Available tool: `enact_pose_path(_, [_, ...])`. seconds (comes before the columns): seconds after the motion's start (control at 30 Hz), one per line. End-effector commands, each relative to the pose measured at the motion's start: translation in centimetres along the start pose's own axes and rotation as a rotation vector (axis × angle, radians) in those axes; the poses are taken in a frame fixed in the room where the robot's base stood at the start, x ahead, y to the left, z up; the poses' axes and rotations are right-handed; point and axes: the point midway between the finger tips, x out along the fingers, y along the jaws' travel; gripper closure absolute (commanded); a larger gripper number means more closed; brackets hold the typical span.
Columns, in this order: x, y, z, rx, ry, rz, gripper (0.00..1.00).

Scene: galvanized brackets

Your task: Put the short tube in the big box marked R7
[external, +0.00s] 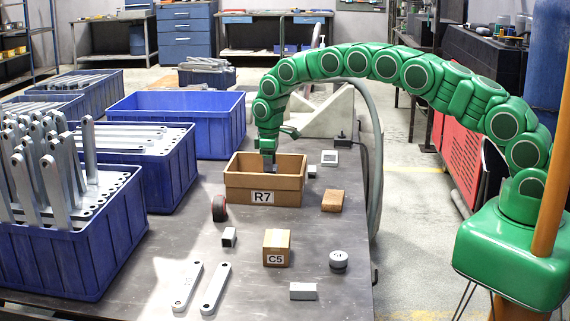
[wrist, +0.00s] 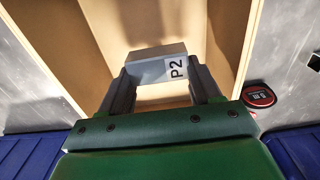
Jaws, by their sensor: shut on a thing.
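My gripper (external: 270,163) reaches down into the open top of the big brown box marked R7 (external: 235,182). In the wrist view, my gripper (wrist: 162,84) is shut on a grey, block-like piece marked P2 (wrist: 152,68), with the box's tan walls (wrist: 88,45) around it. I cannot tell whether the P2 piece is hollow. Its height above the box floor is unclear. A short square piece with a dark end (external: 229,237), looking like a short tube, lies on the table in front of the box.
A red-black item (external: 219,208) sits beside R7. Blue crates (external: 178,124) line the left.

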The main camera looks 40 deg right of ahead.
Motion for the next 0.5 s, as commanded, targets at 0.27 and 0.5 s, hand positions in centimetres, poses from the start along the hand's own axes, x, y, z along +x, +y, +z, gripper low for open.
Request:
enact_pose_path(0.27, [1.9,0.8,-1.3,0.0,0.0,0.0,0.68])
enact_pose_path(0.5, [2.4,1.0,-1.7,0.0,-0.001,0.0,0.68])
